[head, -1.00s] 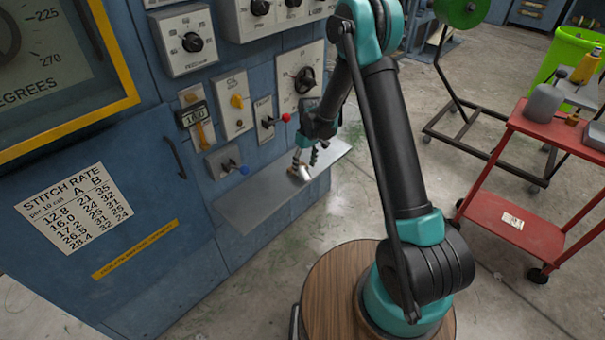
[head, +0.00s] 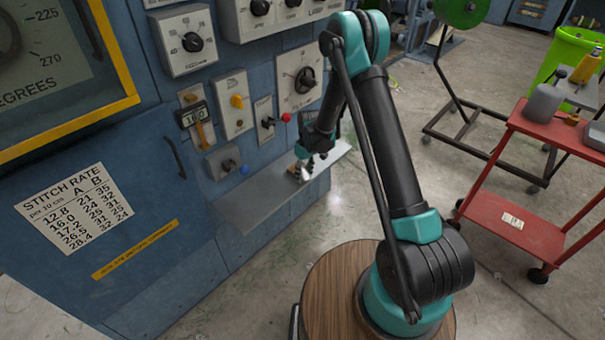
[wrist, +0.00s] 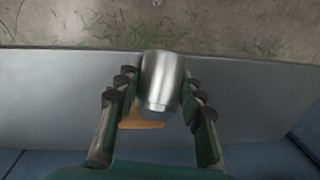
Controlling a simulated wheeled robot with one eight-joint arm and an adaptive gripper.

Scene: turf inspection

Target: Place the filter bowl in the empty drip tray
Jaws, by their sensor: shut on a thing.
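The filter bowl appears to be the shiny metal cylinder (wrist: 162,82) in the wrist view. My gripper (wrist: 157,88) is shut on it, with a jointed finger on either side. In the head view my gripper (head: 304,168) is over the outer part of a grey metal shelf on the blue machine, and the bowl shows only as a small bright patch. A tan piece (wrist: 141,122) shows beside the bowl's near end; I cannot tell what it is. I cannot make out a drip tray for certain in either view.
The grey shelf (head: 250,205) is otherwise bare. A red cart (head: 530,235) with a grey can (head: 543,103) stands at right.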

